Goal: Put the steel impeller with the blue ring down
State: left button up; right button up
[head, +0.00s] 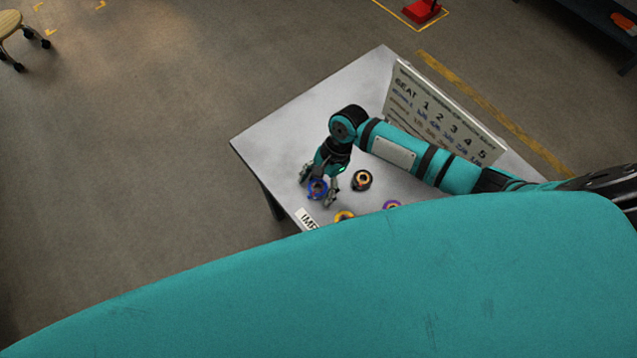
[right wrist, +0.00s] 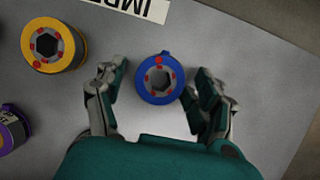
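The steel impeller with the blue ring (head: 317,189) is near the left corner of the grey table, and it also shows in the right wrist view (right wrist: 160,80). It looks upright on the table top, its hub opening and red dots facing up. My right gripper (right wrist: 160,72) is above the table with its fingers spread on both sides of the impeller. A strip of grey table shows between the ring and each finger, so the fingers look apart from it. My left gripper is not in view.
Impellers with a yellow ring (right wrist: 52,46), a purple ring (right wrist: 12,130) and a dark ring (head: 362,180) stand nearby. A white label (head: 306,219) lies at the table edge. A seat chart board (head: 440,115) stands behind my right arm. The table's left part is clear.

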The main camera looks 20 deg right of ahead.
jog(key=shift+r, duration=0.1)
jog(key=shift+r, duration=0.3)
jog(key=v, duration=1.2)
jog(key=shift+p, duration=0.35)
jog(key=shift+a, duration=0.1)
